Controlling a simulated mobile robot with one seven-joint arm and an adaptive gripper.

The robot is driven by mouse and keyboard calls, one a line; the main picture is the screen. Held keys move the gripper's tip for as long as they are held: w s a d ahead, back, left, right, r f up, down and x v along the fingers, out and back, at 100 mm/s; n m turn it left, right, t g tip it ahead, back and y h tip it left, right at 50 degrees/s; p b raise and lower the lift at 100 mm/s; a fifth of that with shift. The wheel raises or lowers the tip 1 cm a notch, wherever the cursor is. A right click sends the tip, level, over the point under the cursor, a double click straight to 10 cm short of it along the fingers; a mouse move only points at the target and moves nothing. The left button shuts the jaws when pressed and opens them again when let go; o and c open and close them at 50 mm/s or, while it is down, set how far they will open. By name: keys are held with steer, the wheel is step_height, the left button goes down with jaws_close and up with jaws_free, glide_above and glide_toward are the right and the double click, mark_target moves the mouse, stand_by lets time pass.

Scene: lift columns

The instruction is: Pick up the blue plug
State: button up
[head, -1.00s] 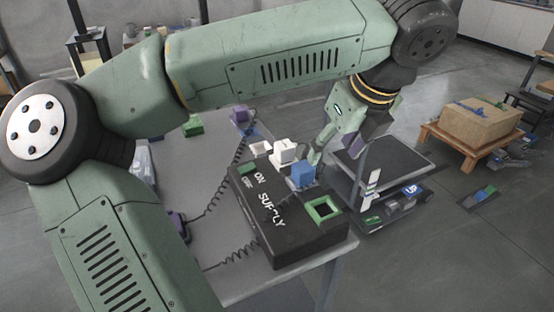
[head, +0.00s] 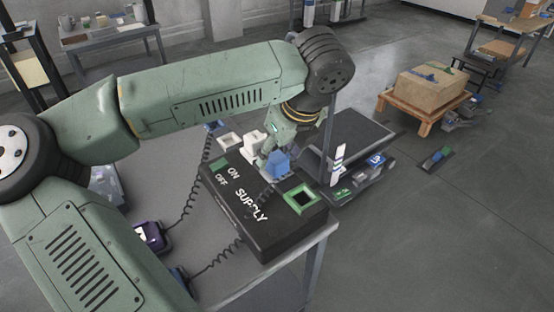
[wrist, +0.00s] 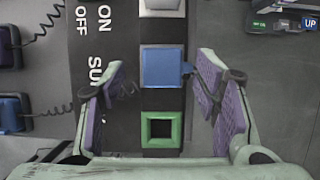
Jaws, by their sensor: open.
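The blue plug (head: 278,162) is a blue block at the back right edge of the black supply box (head: 275,234). In the wrist view the blue plug (wrist: 162,67) shows as a blue square between a white block and an empty green-rimmed socket (wrist: 161,130). My gripper (head: 272,150) is at the plug from behind in the head view. In the wrist view my gripper (wrist: 160,88) is open, with one purple-padded finger on each side of the plug and gaps between. How deep the fingertips reach is hard to tell.
A white block (head: 254,142) stands beside the blue plug. Coiled cords run across the table to a purple plug (head: 150,235) and another blue block (wrist: 12,114) on the left. A low cart (head: 350,135) stands beyond the table's right edge.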

mark_target(277, 157)
steer(key=shift+p+x, duration=0.3)
steer(key=shift+x, duration=1.25)
steer(key=shift+d, duration=0.1)
steer(key=shift+c, duration=0.2)
steer(key=c, duration=1.1)
steer(key=shift+r+b, duration=0.45)
steer(key=shift+r, duration=0.1)
step_height(277, 157, up, 2)
steer(key=shift+r+b, duration=0.15)
steer(key=shift+b, duration=0.6)
steer(key=shift+s+a+r+b, duration=0.6)
steer(key=shift+s+a, duration=0.9)
steer(key=shift+a, duration=0.7)
steer(key=shift+s+a+r+b, duration=0.65)
steer(key=shift+s+a, duration=0.8)
steer(key=shift+a, duration=0.75)
steer(key=shift+s+a+r+b, duration=0.35)
steer(key=shift+s+a+b, duration=0.4)
steer(key=shift+s+a, duration=1.15)
